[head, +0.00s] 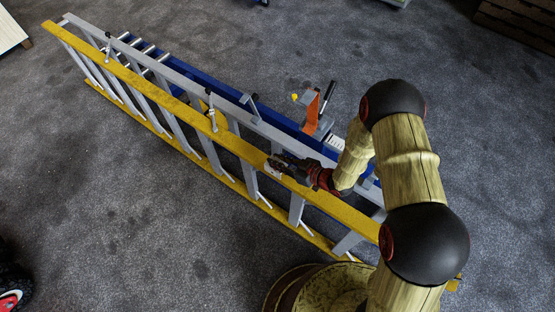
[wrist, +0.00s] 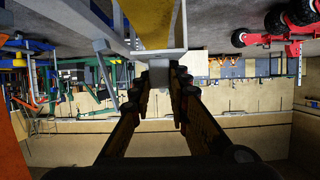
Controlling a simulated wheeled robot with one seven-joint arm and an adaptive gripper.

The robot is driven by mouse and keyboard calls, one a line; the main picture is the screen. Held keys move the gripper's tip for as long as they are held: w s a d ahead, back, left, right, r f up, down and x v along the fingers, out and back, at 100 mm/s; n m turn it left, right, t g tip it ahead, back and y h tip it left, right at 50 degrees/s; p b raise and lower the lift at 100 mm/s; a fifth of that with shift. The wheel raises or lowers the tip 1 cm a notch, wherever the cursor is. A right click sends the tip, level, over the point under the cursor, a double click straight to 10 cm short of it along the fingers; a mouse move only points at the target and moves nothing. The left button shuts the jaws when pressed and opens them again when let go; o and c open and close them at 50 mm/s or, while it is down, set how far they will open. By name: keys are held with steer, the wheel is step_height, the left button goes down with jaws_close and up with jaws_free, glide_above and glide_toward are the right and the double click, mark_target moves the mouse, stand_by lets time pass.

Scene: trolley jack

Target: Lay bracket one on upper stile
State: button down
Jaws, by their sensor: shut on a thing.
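The ladder lies on its side, and its yellow upper stile (head: 160,86) runs diagonally across the head view. My gripper (head: 276,166) is at the stile's right half, shut on a pale grey bracket (head: 271,173). In the wrist view, the fingertips (wrist: 162,78) close on the bracket's pale stem, and its plate (wrist: 158,55) lies across the end of the yellow stile surface (wrist: 150,22). The bracket is at the stile, but I cannot tell whether it rests on it. My gripper hides part of it in the head view.
Clamp-like metal fittings stand on the stile (head: 211,112) and near its far end (head: 107,45). A blue beam and grey rail lie behind the ladder. An orange piece (head: 312,112) stands behind the rail. Carpet to the lower left is mostly clear.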

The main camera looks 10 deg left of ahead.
steer(key=shift+f+b, duration=1.95)
steer(key=shift+f, duration=1.05)
steer(key=c, duration=1.7)
jaws_free()
steer(key=shift+o, duration=0.3)
steer(key=v, duration=1.2)
steer(key=shift+f, duration=0.1)
